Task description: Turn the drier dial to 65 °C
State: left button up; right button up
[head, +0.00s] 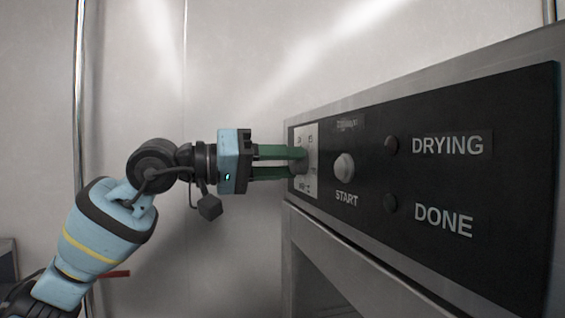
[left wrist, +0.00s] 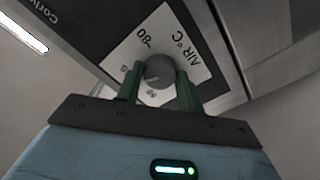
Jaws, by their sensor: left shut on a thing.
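The drier dial (left wrist: 159,72) is a round grey knob on a white scale plate marked "AIR °C" and "80" in the left wrist view. In the head view the plate (head: 312,180) sits at the left end of the black control panel. My left gripper (head: 297,162) reaches in from the left with its green fingers at the dial, one above and one below. In the left wrist view the fingers (left wrist: 158,85) are shut on the knob from both sides. The knob's pointer and exact setting cannot be read. My right gripper is not in view.
The panel (head: 450,200) also holds a round START button (head: 344,165), a dark red DRYING lamp (head: 391,145) and a dark DONE lamp (head: 390,203). The metal drier housing (head: 420,90) surrounds it. Free room lies left of the drier, before a pale wall.

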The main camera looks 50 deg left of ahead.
pick_arm(q)
jog(key=shift+m, duration=1)
jog(key=o, duration=1)
